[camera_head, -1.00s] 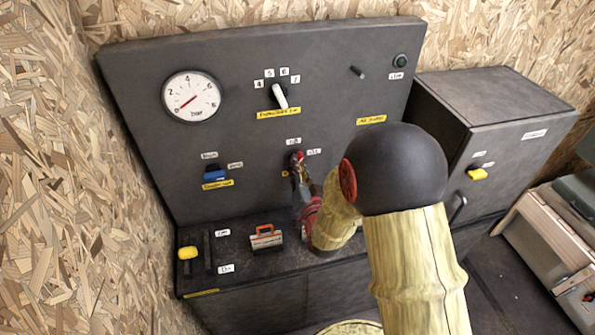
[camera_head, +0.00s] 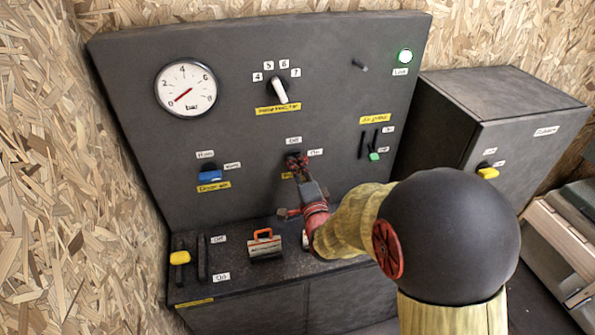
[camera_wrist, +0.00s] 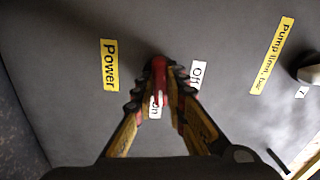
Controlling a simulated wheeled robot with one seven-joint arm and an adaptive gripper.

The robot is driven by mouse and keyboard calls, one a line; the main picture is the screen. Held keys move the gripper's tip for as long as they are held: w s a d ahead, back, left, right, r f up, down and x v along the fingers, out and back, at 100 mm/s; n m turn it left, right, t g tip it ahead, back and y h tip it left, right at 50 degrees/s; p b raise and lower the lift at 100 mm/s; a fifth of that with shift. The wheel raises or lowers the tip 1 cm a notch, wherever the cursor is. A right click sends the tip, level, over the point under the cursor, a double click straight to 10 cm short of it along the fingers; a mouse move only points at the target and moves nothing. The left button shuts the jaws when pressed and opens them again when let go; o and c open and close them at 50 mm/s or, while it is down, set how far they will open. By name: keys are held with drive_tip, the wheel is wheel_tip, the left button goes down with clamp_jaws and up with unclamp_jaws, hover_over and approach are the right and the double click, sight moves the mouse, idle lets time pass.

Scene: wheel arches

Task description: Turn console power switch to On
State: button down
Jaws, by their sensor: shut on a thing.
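The power switch (camera_wrist: 159,68) is a red knob on the dark sloped console panel (camera_head: 225,130), with a yellow "Power" label (camera_wrist: 109,66) beside it. In the wrist view its handle lies along the line toward the "On" label (camera_wrist: 155,106), not toward the "Off" label (camera_wrist: 198,75). My gripper (camera_wrist: 160,86) is shut on the knob, one finger on each side. In the head view my gripper (camera_head: 297,163) is against the panel just below the "Off" label and left of the "On" label; it mostly hides the switch there.
A green lamp (camera_head: 405,56) glows at the panel's upper right. A pressure gauge (camera_head: 186,88), a white-pointer dial (camera_head: 277,88), a blue switch (camera_head: 209,173) and a green-tipped lever (camera_head: 374,156) surround the switch. An orange-handled padlock-like item (camera_head: 265,244) and a yellow lever (camera_head: 180,258) are below.

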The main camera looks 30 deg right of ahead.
drive_tip(key=shift+f+m+b, duration=0.1)
drive_tip(key=shift+m+b, duration=0.3)
drive_tip(key=shift+m, duration=0.4)
drive_tip(key=c, duration=1.9)
unclamp_jaws()
drive_tip(key=shift+o, duration=0.5)
drive_tip(key=v, duration=1.2)
